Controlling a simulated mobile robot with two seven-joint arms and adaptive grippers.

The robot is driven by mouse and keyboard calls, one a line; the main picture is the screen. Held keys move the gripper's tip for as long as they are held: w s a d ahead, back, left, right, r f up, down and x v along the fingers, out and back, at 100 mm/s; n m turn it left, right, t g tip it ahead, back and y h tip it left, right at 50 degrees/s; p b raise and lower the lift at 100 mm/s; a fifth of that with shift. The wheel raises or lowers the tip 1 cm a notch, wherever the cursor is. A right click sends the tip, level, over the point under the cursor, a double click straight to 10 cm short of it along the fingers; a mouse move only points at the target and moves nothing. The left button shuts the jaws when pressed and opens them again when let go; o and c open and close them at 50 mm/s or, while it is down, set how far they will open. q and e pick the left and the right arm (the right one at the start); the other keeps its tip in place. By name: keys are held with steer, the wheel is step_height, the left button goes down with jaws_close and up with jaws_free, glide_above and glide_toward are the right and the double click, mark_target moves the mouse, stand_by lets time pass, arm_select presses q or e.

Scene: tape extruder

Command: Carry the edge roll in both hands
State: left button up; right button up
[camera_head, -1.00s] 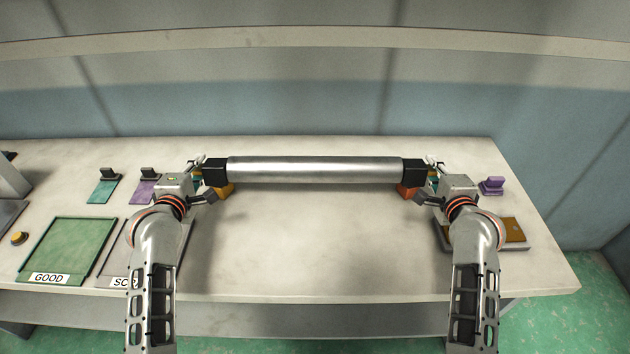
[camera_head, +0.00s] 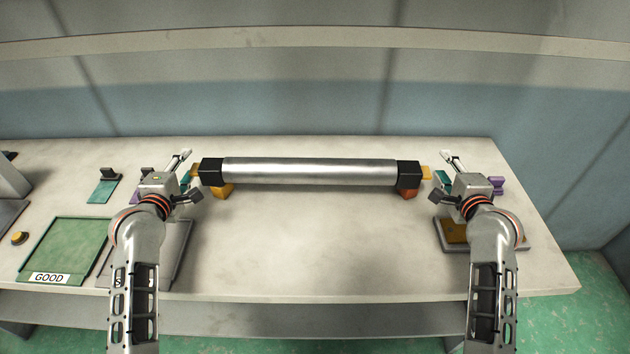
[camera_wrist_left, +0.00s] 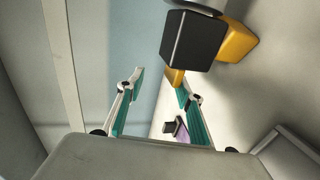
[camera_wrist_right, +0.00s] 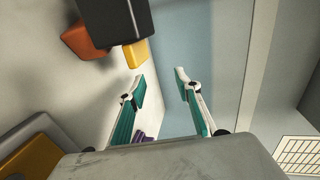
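The edge roll (camera_head: 310,171) is a long silver cylinder with black square end blocks. It lies level near the back middle of the table, over a yellow block (camera_head: 221,190) on the left and an orange block (camera_head: 408,192) on the right. My left gripper (camera_head: 190,174) is open and empty, just off the left end block; its fingers (camera_wrist_left: 160,85) stand apart in the left wrist view. My right gripper (camera_head: 446,174) is open and empty, just off the right end; its fingers (camera_wrist_right: 160,78) stand apart in the right wrist view. A yellow tab (camera_head: 426,172) sticks out at the right end.
A green GOOD tray (camera_head: 66,249) and a grey tray (camera_head: 170,262) lie at the left. A teal piece (camera_head: 103,190) stands behind them. A pad with a brown top (camera_head: 456,232) lies at the right, near a purple piece (camera_head: 497,184). The table's middle front is clear.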

arm_select(q)
steer(key=shift+s, duration=0.15)
arm_select(e)
steer(key=shift+s, duration=0.1)
arm_select(q)
steer(key=v, duration=1.1)
steer(key=shift+s, duration=0.35)
arm_select(e)
steer(key=v, duration=0.7)
steer(key=shift+s, duration=0.15)
arm_select(q)
steer(key=shift+r, duration=0.1)
arm_select(e)
steer(key=shift+r, duration=0.1)
